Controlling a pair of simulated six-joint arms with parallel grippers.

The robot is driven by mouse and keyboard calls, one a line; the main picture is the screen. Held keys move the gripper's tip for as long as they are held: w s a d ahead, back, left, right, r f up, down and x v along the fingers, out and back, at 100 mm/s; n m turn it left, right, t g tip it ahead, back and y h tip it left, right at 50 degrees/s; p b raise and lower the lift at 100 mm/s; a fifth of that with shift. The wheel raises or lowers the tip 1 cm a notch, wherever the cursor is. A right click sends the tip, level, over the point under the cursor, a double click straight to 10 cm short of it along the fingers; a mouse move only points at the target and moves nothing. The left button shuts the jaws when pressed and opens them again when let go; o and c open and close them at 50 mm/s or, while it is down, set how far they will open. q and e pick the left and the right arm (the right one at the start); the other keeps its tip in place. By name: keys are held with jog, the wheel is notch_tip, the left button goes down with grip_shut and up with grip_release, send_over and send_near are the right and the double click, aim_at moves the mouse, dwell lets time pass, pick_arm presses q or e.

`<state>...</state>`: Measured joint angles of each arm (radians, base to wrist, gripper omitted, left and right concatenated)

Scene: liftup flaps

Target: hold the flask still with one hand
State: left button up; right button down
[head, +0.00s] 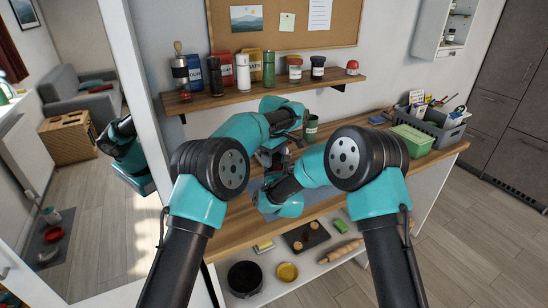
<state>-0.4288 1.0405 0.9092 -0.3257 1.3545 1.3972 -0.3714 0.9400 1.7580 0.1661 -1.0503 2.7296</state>
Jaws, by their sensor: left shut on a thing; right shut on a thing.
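My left gripper (268,155) and my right gripper (282,167) meet close together over the worktop, small and partly covered by my own arms. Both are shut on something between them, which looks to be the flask. The flask itself is almost wholly hidden there, and I cannot make out its shape, its lid or whether it is upright. A dark green cup-like vessel (312,124) stands on the worktop just behind and to the right of the grippers.
A wall shelf (225,98) with bottles, jars and packets hangs behind my arms. A green box (411,140) and a grey crate (436,122) stand at the worktop's right. A mirror fills the left. Below is a lower shelf with a pot (244,278) and a rolling pin (341,251).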

aim_at(274, 157)
pick_arm(q)
jog(key=shift+r, duration=0.4)
dwell(0.5)
jog(key=shift+r, duration=0.3)
jog(key=shift+r, duration=0.45)
jog(key=shift+r, duration=2)
pick_arm(e)
jog(key=shift+c, duration=1.1)
grip_release()
jog(key=v, duration=1.2)
jog(key=shift+c, duration=0.2)
